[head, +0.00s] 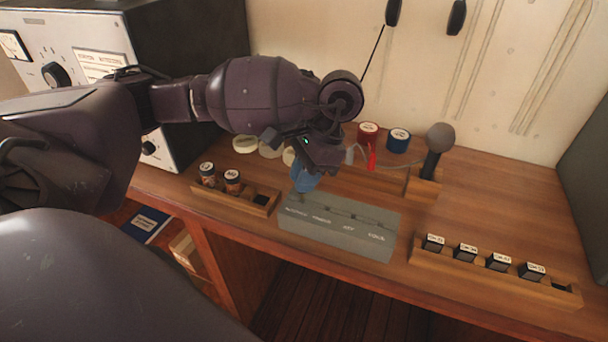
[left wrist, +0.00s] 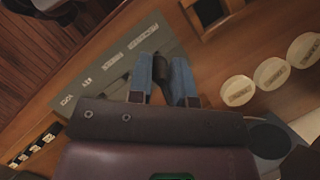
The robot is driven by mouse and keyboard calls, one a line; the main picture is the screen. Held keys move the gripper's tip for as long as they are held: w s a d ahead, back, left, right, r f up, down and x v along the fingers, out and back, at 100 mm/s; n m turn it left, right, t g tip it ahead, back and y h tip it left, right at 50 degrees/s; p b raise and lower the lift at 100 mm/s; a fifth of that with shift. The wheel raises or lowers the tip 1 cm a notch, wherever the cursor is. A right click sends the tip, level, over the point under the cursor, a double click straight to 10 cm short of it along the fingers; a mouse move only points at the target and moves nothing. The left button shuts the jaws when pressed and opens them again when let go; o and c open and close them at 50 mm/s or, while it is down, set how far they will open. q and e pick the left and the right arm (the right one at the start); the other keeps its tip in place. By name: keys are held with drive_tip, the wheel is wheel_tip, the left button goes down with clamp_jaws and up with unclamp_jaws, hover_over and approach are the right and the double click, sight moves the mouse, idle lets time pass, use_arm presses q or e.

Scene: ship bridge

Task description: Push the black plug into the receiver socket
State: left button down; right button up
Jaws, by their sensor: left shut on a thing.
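My left gripper (head: 304,182) is at the back left end of the grey socket panel (head: 345,240), its blue fingertips pointing down. In the left wrist view the fingers (left wrist: 163,82) are shut on the dark plug (left wrist: 160,72), which shows between them. The panel also shows there (left wrist: 112,72), with a row of small labels too small to read surely. The receiver socket itself is hidden or too small to make out. I cannot tell whether the plug touches the panel. My right gripper is not in view.
A wooden rack (head: 245,198) with two dark cylinders stands left of the panel. A long rack (head: 480,272) with several labelled black blocks is at the right. A microphone (head: 437,145) and red and blue spools (head: 399,140) stand behind.

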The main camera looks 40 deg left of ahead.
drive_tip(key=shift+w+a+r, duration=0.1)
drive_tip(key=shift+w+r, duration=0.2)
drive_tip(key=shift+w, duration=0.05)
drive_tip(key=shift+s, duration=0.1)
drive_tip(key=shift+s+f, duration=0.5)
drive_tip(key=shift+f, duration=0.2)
use_arm(q)
drive_tip(key=shift+b, duration=0.35)
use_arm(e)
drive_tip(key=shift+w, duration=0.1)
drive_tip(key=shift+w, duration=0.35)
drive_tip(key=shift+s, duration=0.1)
